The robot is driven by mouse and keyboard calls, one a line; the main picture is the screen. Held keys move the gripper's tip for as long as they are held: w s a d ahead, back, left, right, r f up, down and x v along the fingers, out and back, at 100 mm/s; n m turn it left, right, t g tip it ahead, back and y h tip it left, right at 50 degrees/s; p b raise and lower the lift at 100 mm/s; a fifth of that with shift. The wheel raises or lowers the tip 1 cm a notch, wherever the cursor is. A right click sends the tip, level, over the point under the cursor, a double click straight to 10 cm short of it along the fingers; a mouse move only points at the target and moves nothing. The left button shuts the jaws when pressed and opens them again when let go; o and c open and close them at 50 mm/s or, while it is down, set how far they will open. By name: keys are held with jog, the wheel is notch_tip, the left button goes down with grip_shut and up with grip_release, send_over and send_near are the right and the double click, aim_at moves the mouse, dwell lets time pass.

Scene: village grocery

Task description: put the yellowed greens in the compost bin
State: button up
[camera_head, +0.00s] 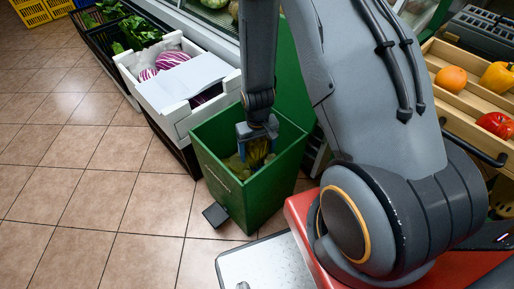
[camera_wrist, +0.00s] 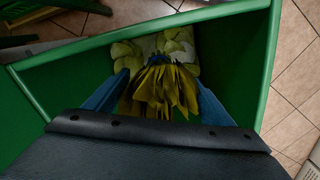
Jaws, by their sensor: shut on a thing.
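My gripper (camera_head: 258,137) points down into the open green compost bin (camera_head: 240,201), with its fingers at or below the rim. It is shut on a bunch of yellowed greens (camera_head: 258,153). In the wrist view the yellowed greens (camera_wrist: 163,90) hang between the blue fingers (camera_wrist: 160,88), inside the walls of the bin (camera_wrist: 75,72). Paler green leafy matter (camera_wrist: 190,50) lies behind them in the bin. I cannot tell whether the held bunch touches it. The bin's lid stands open at the back.
A white crate (camera_head: 176,118) with red cabbages and a white sheet stands left of the bin. Black crates with greens (camera_head: 138,32) are farther back. A wooden shelf with peppers (camera_head: 497,76) is at the right. Tiled floor (camera_head: 120,200) is free at the left. A pedal (camera_head: 215,214) juts from the bin.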

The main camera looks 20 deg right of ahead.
jog(key=shift+f+b, duration=1.7)
jog(key=shift+f, duration=1.4)
jog(key=o, duration=1.4)
jog(key=shift+r+p, duration=0.35)
jog(key=shift+r, duration=3.55)
